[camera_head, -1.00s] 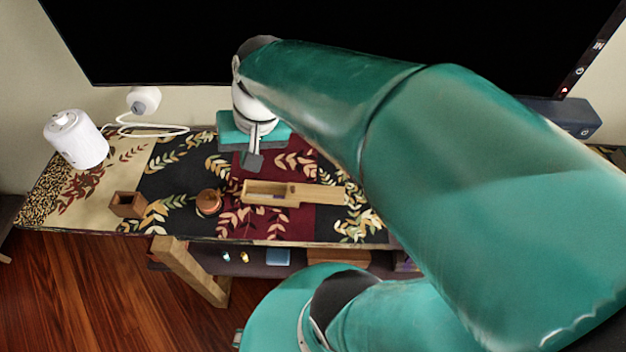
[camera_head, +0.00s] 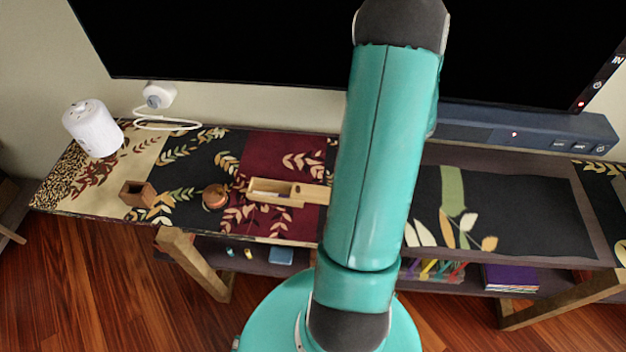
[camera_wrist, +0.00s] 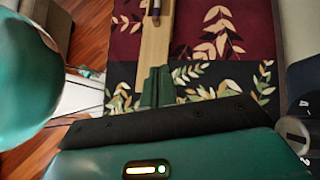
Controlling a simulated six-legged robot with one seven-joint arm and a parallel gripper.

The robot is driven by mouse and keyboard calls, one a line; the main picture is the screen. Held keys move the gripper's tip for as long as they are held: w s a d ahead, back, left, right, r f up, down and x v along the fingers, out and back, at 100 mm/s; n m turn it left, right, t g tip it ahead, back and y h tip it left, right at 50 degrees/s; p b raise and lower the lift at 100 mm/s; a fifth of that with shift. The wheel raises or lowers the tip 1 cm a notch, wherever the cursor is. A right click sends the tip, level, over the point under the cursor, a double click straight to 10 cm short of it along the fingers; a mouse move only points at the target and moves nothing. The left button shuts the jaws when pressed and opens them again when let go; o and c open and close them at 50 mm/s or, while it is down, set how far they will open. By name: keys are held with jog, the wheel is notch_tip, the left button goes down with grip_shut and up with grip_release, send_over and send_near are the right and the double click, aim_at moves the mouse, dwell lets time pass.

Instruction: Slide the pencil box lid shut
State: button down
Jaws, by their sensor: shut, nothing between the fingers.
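The wooden pencil box (camera_head: 272,198) lies on the patterned runner. Its left part is open, with something small and dark inside. The pale lid (camera_head: 312,194) covers part of it and extends right until my arm hides it. In the wrist view, the pale wood of the box and lid (camera_wrist: 153,45) runs down from the top edge, with the dark opening at the top. My gripper (camera_wrist: 157,72) is shut and empty, its green fingers overlapping the lower end of the wood. Contact cannot be told. My arm hides the gripper in the head view.
A round brown pot (camera_head: 214,197) and a square wooden cup (camera_head: 138,194) stand left of the box. A white cylinder (camera_head: 92,128) is at the far left. A large screen and a dark soundbar (camera_head: 520,133) line the back. The right runner (camera_head: 520,215) is clear.

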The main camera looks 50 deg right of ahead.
send_near(301, 190)
notch_tip(301, 190, down, 3)
jog(key=shift+s+f, duration=0.15)
jog(key=shift+s, duration=0.05)
jog(key=w+a, duration=0.2)
jog(key=shift+w+a+f, duration=0.2)
jog(key=shift+a, duration=0.1)
jog(key=shift+w+a, duration=0.3)
jog(key=shift+w, duration=0.05)
jog(key=w+a, duration=0.2)
jog(key=w, duration=0.1)
jog(key=w+a, duration=0.3)
jog(key=w, duration=0.1)
jog(key=w+a, duration=0.2)
jog(key=w, duration=0.2)
jog(key=shift+w+a, duration=0.2)
jog(key=shift+a, duration=0.2)
jog(key=shift+s+d, duration=0.1)
jog(key=shift+d, duration=0.05)
